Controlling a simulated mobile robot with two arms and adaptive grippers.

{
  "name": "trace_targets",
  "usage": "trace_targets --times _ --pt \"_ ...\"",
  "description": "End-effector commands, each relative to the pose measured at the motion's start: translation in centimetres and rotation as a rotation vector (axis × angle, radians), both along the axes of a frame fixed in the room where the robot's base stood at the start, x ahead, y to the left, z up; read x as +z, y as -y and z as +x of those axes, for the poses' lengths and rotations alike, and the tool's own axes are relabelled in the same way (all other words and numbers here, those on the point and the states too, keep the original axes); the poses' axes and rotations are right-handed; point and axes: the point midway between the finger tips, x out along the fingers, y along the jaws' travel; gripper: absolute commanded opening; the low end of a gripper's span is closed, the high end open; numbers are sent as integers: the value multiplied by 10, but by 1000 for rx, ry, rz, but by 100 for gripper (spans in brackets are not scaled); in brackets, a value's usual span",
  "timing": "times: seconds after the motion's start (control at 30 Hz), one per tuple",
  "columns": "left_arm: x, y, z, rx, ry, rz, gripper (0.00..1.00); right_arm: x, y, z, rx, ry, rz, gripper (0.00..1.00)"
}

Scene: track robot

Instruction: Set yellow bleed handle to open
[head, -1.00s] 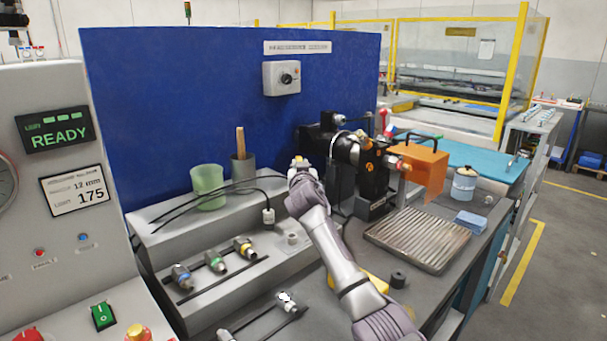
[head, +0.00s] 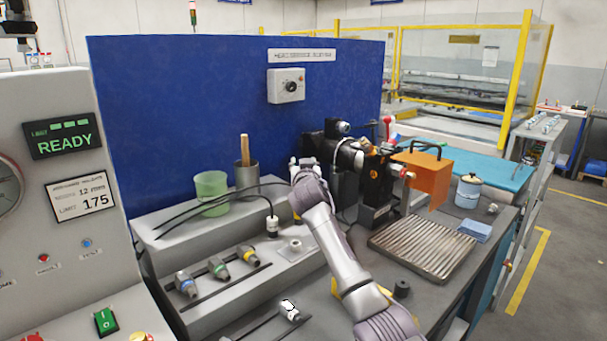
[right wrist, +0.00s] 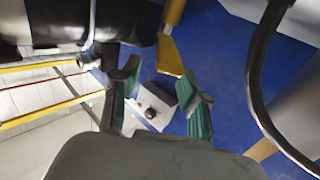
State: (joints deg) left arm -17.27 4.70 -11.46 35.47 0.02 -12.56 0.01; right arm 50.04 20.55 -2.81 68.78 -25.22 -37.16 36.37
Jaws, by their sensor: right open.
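The yellow handle (right wrist: 171,45) shows in the right wrist view as a flat yellow bar, hanging from the top edge beside a black cylinder (right wrist: 60,22). My right gripper (right wrist: 160,72) is open, with a green-padded finger on each side. The bar's lower end shows in the gap between the fingertips; I cannot tell how far beyond them it is. Nothing is held. In the head view my right arm reaches in from the bottom right, and its hand (head: 306,178) is left of the black machine (head: 374,185). I cannot make out the yellow handle there. My left gripper is not in view.
A blue panel (head: 180,110) with a grey knob box (head: 287,86) stands behind. A green cup (head: 211,190), dark cup (head: 246,174) and cables are on the grey step.

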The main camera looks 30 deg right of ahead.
Motion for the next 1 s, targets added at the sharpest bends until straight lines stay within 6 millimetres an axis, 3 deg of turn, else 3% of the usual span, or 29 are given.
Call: trace_targets --times 0.1,0.33,0.73,0.87,1.0 --pt "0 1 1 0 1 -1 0 28 0 0 0 6 0 45" --pt "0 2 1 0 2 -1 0 63 -1 0 1 3 2 45" --pt "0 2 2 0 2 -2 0 73 -1 0 1 -1 0 45" --pt "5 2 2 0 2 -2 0 78 -1 0 1 0 0 25" --pt "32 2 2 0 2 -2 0 105 -1 0 1 1 0 1"
